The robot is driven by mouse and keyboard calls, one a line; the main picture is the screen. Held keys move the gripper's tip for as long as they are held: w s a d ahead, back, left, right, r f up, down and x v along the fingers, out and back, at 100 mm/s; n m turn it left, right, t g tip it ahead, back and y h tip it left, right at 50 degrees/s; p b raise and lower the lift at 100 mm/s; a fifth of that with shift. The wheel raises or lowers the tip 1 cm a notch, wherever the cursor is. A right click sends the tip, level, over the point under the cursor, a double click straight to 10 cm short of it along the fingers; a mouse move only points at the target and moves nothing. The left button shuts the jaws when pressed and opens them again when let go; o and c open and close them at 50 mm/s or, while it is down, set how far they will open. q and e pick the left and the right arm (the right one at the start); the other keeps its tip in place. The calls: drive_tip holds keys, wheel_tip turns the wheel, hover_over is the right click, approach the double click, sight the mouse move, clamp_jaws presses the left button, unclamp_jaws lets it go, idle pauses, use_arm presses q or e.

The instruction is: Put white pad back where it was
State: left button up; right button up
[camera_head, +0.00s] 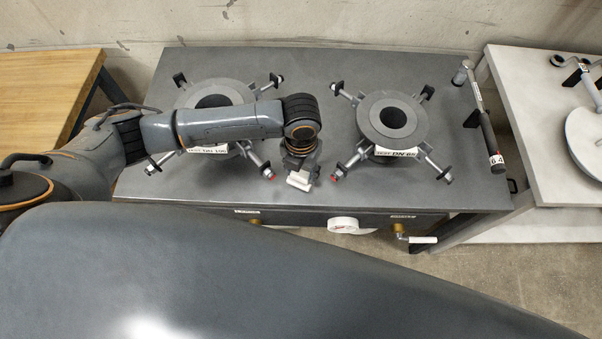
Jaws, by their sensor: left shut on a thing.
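My left arm comes in from the left and reaches over the dark grey bench (250,62). My left gripper (301,172) points down above the bench's front part, between the two clamp fixtures. It is shut on a small white piece (299,182), which looks like the white pad. The pad shows at the gripper's tip, near the front edge. The fingers are small and partly hidden by the wrist, and I cannot tell whether the pad touches the bench top. My right gripper is not in view.
A left flange fixture (233,91), partly behind my arm, and a right flange fixture (393,119) stand on the bench. A long-handled tool (489,135) lies at the bench's right edge. A white round part (343,225) and a valve handle (423,240) stick out in front.

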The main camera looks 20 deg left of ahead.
sight(301, 172)
use_arm(q)
drive_tip(key=shift+f+p, duration=0.4)
drive_tip(key=shift+f, duration=1.15)
drive_tip(key=shift+f, duration=0.15)
drive_tip(key=o, duration=1.2)
wheel_tip(301, 172, up, 12)
drive_tip(key=shift+r+b, duration=0.2)
drive_tip(key=shift+b, duration=0.45)
